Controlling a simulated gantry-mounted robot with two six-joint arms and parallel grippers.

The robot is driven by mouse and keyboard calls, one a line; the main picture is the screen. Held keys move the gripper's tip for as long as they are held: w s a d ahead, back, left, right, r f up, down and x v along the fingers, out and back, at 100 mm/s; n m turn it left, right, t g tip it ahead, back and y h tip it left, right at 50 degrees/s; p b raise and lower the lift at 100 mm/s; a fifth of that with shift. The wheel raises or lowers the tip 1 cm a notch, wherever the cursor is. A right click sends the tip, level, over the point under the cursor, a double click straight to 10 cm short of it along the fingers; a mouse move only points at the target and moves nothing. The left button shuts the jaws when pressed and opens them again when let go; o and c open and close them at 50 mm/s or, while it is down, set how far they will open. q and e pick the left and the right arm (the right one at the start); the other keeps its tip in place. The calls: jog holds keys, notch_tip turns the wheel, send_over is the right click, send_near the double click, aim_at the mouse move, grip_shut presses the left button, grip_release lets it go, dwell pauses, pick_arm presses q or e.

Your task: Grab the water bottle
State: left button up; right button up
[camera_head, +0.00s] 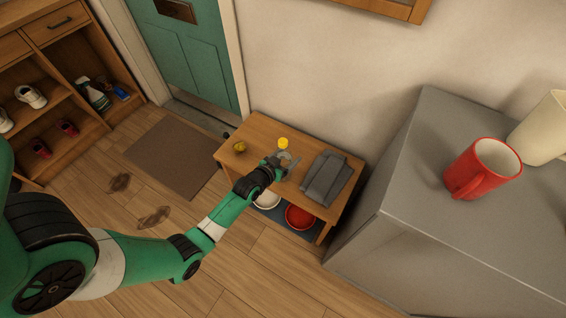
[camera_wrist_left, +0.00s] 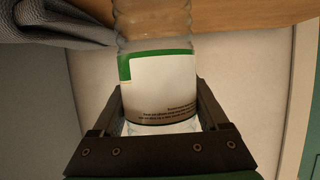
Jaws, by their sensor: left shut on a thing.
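The water bottle (camera_wrist_left: 157,75) is clear, with a white and green label, and stands between my left gripper's fingers in the left wrist view. In the head view its yellow cap (camera_head: 283,143) shows just beyond my left gripper (camera_head: 286,163), over the small wooden table (camera_head: 262,131). The left gripper is shut on the bottle, with a finger on each side of the label. The arm hides most of the bottle in the head view. I cannot tell whether the bottle touches the tabletop. My right gripper is not in view.
A folded grey cloth (camera_head: 326,178) lies on the table right of the gripper, and a small yellowish object (camera_head: 240,147) lies to the left. A red bowl (camera_head: 299,216) and a white bowl (camera_head: 267,200) are below. A grey cabinet (camera_head: 440,240) with a red mug (camera_head: 482,168) stands at the right.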

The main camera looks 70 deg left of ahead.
aim_at(288, 151)
pick_arm(q)
jog(key=shift+r+p, duration=0.3)
jog(key=shift+r, duration=0.15)
notch_tip(288, 151, up, 3)
jog(key=shift+f+p, duration=0.1)
jog(key=shift+p, duration=0.9)
jog(key=d+r+p, duration=0.5)
jog(key=d+r, duration=0.4)
jog(key=d, duration=0.5)
jog(key=shift+s+r, duration=0.15)
jog(key=shift+s, duration=0.2)
